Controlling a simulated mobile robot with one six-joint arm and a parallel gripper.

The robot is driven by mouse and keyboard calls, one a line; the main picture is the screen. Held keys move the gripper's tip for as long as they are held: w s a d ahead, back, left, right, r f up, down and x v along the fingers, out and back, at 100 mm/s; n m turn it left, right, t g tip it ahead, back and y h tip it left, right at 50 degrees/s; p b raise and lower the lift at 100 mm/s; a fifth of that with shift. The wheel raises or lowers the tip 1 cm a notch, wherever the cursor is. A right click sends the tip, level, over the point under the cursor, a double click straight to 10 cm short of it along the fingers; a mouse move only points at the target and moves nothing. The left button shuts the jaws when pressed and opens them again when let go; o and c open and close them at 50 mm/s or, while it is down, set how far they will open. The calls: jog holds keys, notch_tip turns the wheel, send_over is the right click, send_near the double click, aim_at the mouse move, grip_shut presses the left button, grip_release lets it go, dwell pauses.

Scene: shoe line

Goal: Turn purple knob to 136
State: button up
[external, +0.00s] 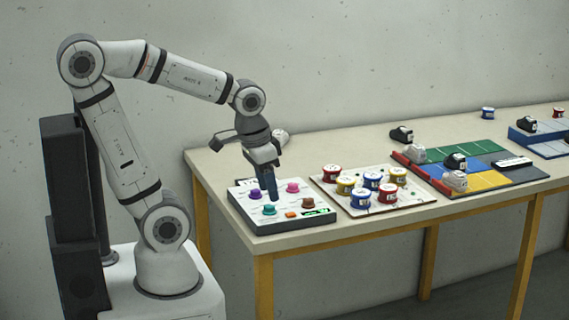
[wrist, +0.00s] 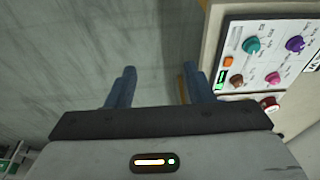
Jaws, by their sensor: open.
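The purple knob (external: 255,195) is on the left of a white control panel (external: 240,212) at the table's near left end. In the wrist view the purple knob (wrist: 295,43) is at the far right, with a white mark beside it. My gripper (external: 269,198) points down and overlaps the panel in the external view. In the wrist view my gripper (wrist: 158,72) is open and empty, with bare grey surface between the fingers and the panel off to the right. A small green display (external: 316,211) is on the panel; its digits are too small to read.
The panel also has a teal knob (external: 269,210), a pink knob (external: 292,187), a brown knob (external: 307,203) and an orange button (external: 291,214). Several coloured spools stand on a white board (external: 350,208) to its right. Shoes and coloured mats lie farther along the table (external: 330,142).

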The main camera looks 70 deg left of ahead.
jog(key=shift+w+a, duration=0.1)
jog(key=n+g+p, duration=0.1)
jog(key=n+g, duration=0.1)
jog(key=n, duration=0.1)
send_near(255, 190)
jog(key=shift+w+a+f+h, duration=0.2)
jog(key=shift+w+a+h, duration=0.05)
jog(key=shift+h, duration=0.05)
jog(key=f, duration=0.7)
jog(key=shift+d+f, duration=0.2)
jog(key=shift+f, duration=0.1)
jog(key=c, duration=1)
